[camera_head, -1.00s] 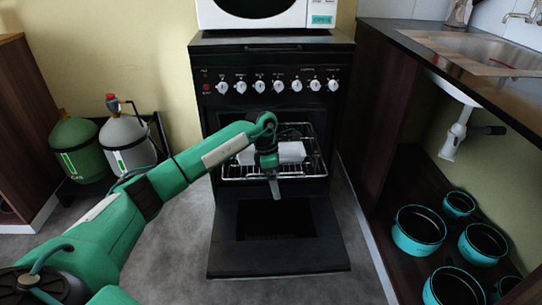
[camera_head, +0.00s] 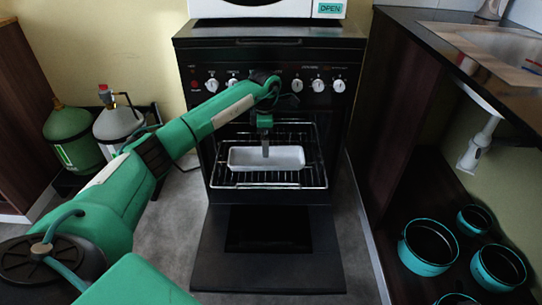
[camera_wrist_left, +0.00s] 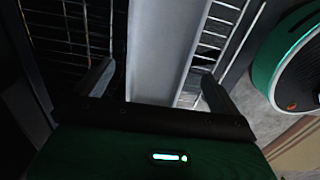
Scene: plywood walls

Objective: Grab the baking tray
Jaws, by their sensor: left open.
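The baking tray (camera_head: 287,157) is a white, shallow, rectangular dish. It lies flat on the wire rack (camera_head: 306,175) of the open oven. My left gripper (camera_head: 265,152) points down at the tray's middle in the head view, and its fingers hide a small part of the tray. The left wrist view shows the two fingers apart, with the pale tray (camera_wrist_left: 165,45) running between them. My left gripper (camera_wrist_left: 156,88) is open and empty; I cannot tell whether a finger touches the tray. My right gripper is not in view.
The oven door (camera_head: 268,272) is folded down in front. The cooker (camera_head: 345,55) frames the rack on both sides. A dark counter unit with several pots (camera_head: 428,246) stands at right. Two gas bottles (camera_head: 118,125) stand at left.

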